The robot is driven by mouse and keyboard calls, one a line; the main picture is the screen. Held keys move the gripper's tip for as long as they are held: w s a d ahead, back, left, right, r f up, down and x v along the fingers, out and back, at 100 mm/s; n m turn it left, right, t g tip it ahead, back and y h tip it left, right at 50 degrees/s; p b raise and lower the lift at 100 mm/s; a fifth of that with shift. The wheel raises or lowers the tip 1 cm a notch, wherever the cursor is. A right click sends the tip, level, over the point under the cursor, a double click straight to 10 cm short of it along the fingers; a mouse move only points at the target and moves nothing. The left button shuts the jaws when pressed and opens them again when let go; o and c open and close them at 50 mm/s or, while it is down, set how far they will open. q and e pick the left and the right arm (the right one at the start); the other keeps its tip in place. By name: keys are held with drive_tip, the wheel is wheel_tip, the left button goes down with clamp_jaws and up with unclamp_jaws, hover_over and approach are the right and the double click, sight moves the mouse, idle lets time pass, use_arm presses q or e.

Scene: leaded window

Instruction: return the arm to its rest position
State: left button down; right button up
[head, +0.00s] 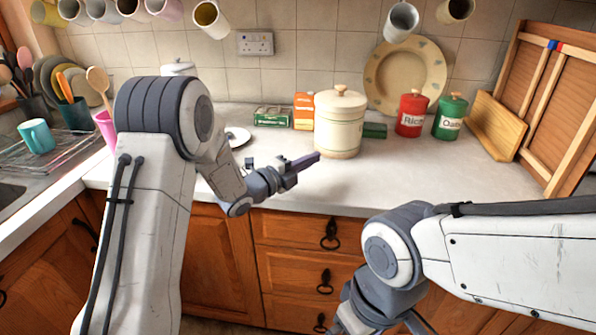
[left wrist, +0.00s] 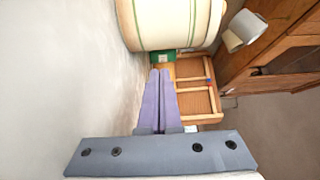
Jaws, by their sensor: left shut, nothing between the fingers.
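My left arm comes in from the left and reaches over the counter. Its gripper (head: 316,156) points right, with its tip in front of the lower left of the cream lidded canister (head: 338,128). In the left wrist view the two purple fingers (left wrist: 160,74) lie together, shut with nothing between them. The striped canister (left wrist: 170,24) is just beyond the tips there; I cannot tell the exact gap. My right arm comes in from the right, bent down in front of the drawers. Its fingers are not visible at the bottom edge.
A red tin (head: 411,114), a green tin (head: 450,117), an orange box (head: 304,111) and a green box (head: 272,116) stand at the back. A small white dish (head: 238,137) is behind my left wrist. Mugs hang above. The counter's front right is clear.

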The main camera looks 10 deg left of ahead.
use_arm(q)
drive_tip(key=v, duration=0.3)
drive_tip(key=shift+s+a, duration=0.2)
drive_tip(key=shift+a, duration=0.05)
drive_tip(key=shift+s+r, duration=0.1)
drive_tip(key=shift+s, duration=0.05)
drive_tip(key=shift+d+r+n+y, duration=0.25)
drive_tip(key=shift+d+n+y, duration=0.05)
drive_tip(key=shift+d+n, duration=0.1)
drive_tip(key=s+d+n+y+p, duration=0.1)
drive_tip(key=s+d+r+n+g+y+p, duration=0.1)
drive_tip(key=n+y, duration=0.1)
drive_tip(key=s+d+n+g+y+p, duration=0.1)
drive_tip(key=n, duration=0.1)
drive_tip(key=shift+s+r+y, duration=0.1)
drive_tip(key=shift+r+y, duration=0.2)
drive_tip(key=shift+r, duration=0.1)
drive_tip(key=s+r+n+g+y+p, duration=0.1)
drive_tip(key=s+n+g, duration=0.4)
drive_tip(key=s, duration=1.2)
drive_tip(key=s+a+r+n+g+y+p, duration=0.1)
drive_tip(key=s+n+g+y+p, duration=0.3)
drive_tip(key=s, duration=1.4)
drive_tip(key=n+g+p, duration=0.1)
drive_tip(key=n+g, duration=0.1)
drive_tip(key=n, duration=0.2)
drive_tip(key=shift+r+g+y+p, duration=0.3)
drive_tip(key=shift+p, duration=0.05)
drive_tip(key=shift+s, duration=0.1)
